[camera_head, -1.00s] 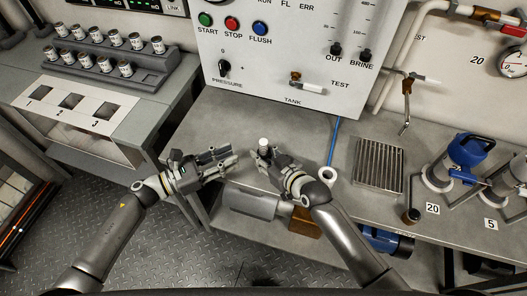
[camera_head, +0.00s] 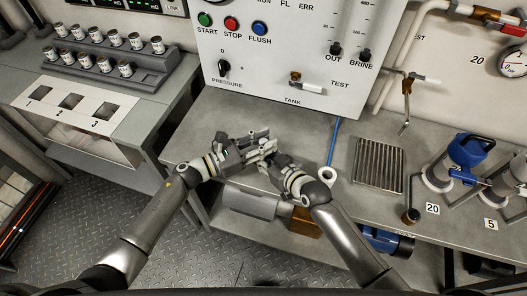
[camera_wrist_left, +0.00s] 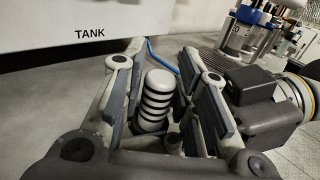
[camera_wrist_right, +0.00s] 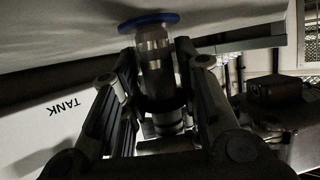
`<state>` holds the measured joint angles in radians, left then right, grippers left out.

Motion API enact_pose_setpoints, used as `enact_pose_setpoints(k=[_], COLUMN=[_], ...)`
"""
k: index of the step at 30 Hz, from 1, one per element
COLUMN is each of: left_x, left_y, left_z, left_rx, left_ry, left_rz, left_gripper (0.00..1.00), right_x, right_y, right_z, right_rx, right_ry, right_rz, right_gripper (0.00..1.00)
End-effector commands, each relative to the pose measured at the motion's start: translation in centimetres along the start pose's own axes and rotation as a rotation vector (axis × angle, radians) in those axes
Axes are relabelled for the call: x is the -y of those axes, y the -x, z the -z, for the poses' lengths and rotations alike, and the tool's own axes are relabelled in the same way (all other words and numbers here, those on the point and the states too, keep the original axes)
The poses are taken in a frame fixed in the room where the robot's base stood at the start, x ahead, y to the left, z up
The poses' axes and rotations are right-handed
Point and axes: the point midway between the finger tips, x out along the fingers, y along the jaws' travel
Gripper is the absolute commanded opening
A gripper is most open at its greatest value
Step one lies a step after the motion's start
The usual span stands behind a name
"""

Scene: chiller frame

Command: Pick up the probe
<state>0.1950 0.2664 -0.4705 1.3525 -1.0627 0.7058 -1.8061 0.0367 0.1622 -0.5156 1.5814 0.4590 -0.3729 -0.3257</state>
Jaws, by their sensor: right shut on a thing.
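The probe is a cylinder with a rounded white end and black rings (camera_wrist_left: 155,100) in the left wrist view. In the right wrist view its metal body (camera_wrist_right: 154,70) with a blue disc lies between my right gripper's fingers. My right gripper (camera_head: 270,160) is shut on the probe and holds it over the bench's front edge. My left gripper (camera_head: 262,143) is open, its fingers on both sides of the ringed end. I cannot tell whether they touch it. In the head view the probe is mostly hidden by the two grippers.
The tank panel (camera_head: 290,60) with buttons stands behind the grippers. A blue hose (camera_head: 334,140), a ribbed metal tray (camera_head: 379,165) and blue-topped devices (camera_head: 465,150) are to the right. A can rack (camera_head: 110,60) stands at left. The bench middle (camera_head: 215,120) is clear.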

Motion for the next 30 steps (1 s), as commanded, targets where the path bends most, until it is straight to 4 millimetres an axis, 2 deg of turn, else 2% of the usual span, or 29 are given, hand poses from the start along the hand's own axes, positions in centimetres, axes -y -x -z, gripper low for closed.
enact_pose_setpoints(k=[4,10,22,26,30], left_x=[0.0,0.0,0.0,0.0,0.0], left_y=[0.1,0.1,0.1,0.1,0.1], left_z=[0.0,0.0,-0.3,-1.8,-4.4], left_rx=[-0.001,0.000,0.000,0.001,0.000], left_ry=[0.000,0.000,-0.002,-0.005,-0.007], left_rz=[0.000,0.000,0.000,0.002,0.002], left_gripper=[0.26,0.00,0.00,0.00,0.00], right_x=[0.0,0.0,0.0,0.0,0.0], right_y=[0.0,0.0,0.0,0.0,0.0], right_z=[-0.1,-0.1,-0.1,-0.1,-0.1], right_rx=[0.002,0.002,0.002,0.002,0.002], right_ry=[0.000,0.000,0.000,0.000,0.000], right_rz=[0.000,0.001,0.000,0.000,0.000], right_gripper=[0.08,0.08,0.08,0.08,0.08])
